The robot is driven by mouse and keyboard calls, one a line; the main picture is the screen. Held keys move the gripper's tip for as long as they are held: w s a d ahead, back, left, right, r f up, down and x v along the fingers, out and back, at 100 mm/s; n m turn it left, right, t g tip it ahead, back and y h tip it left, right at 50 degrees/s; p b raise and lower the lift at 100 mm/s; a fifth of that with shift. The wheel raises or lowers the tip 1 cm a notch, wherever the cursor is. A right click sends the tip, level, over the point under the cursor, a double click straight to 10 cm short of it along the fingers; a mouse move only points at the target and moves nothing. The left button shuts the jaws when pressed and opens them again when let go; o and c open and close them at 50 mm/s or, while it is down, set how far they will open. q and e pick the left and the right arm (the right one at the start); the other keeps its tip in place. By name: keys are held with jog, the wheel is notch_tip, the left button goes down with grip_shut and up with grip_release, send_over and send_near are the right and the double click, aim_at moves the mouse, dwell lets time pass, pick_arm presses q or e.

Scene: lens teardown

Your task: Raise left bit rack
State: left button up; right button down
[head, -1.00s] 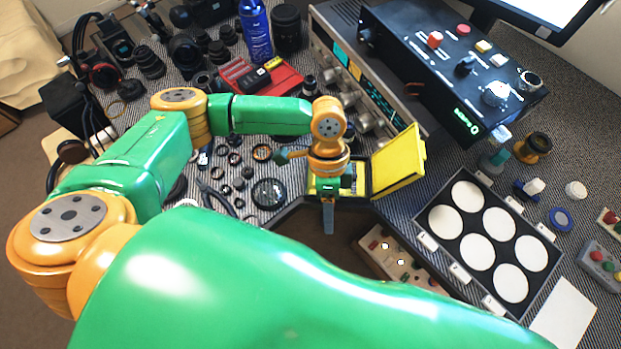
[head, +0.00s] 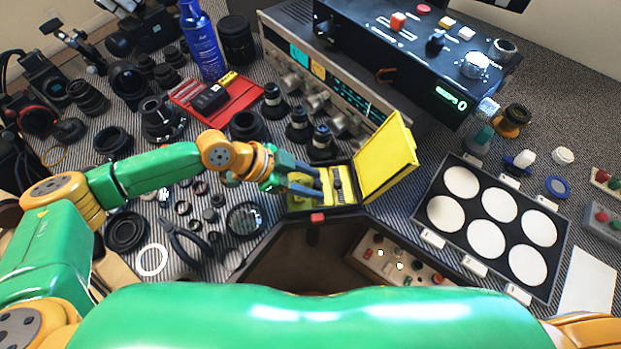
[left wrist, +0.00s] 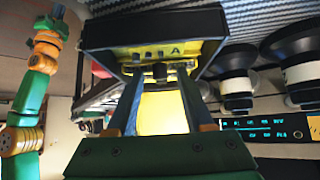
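The yellow bit case stands open on the bench, its yellow lid (head: 386,158) tilted up at the right. A bit rack (head: 341,186) with small dark bits shows inside it. My left gripper (head: 318,184) reaches in from the left over the case, its two blue-grey fingers apart. They cover part of the left side, so the left rack is not clearly seen. In the left wrist view my left gripper (left wrist: 159,78) is open, fingertips at the dark-edged case (left wrist: 153,30). A small dark part shows between them; contact cannot be told. An arm shows at left; its gripper (left wrist: 60,24) is unclear.
A blue spray can (head: 204,42) and red tray (head: 238,98) stand farther back. A tray of white discs (head: 440,238) lies right. Pliers (head: 188,240) and rings lie left.

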pick_arm(q)
grip_shut()
jog(key=shift+r+p, duration=0.2)
jog(key=shift+p, duration=0.25)
jog(key=d+r+y+p, duration=0.1)
jog(key=y+p, duration=0.1)
jog(key=p, duration=0.3)
jog(key=shift+w+d+r+y+p, duration=0.1)
jog(key=shift+r+y+p, duration=0.05)
jog(key=shift+y+p, duration=0.25)
jog(key=shift+d+g+y+p, duration=0.3)
jog(key=shift+y+p, duration=0.25)
jog(key=shift+y, duration=0.15)
jog(key=shift+w+d+y+p, duration=0.1)
jog(key=shift+d+y+p, duration=0.2)
jog(key=shift+y, duration=0.6)
